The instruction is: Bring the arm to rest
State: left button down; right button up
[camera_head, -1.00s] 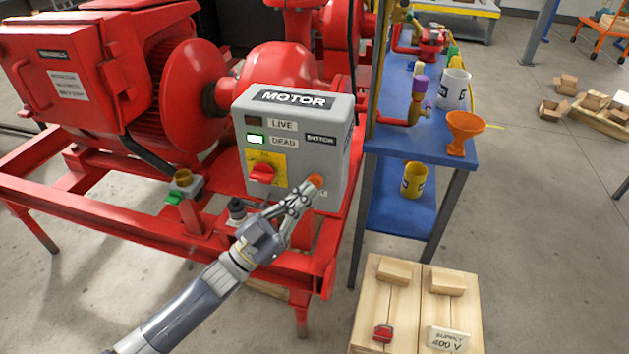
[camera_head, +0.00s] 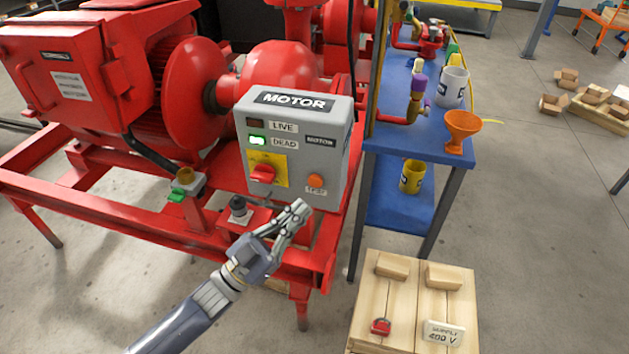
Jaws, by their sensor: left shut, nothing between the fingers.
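My left gripper (camera_head: 299,213) is shut and empty. It is in front of and below the grey motor box (camera_head: 335,160), apart from the orange TEST button (camera_head: 316,181) in the picture. The box carries a red rotary switch (camera_head: 263,173) on a yellow plate. My left arm comes in from the bottom left. My right gripper is not in view.
The red pump skid frame (camera_head: 130,222) lies behind and left of my gripper. A blue bench (camera_head: 400,143) with an orange funnel (camera_head: 461,130) stands to the right. A wooden stand (camera_head: 403,300) with a red padlock (camera_head: 381,326) is at the lower right. Grey floor between is clear.

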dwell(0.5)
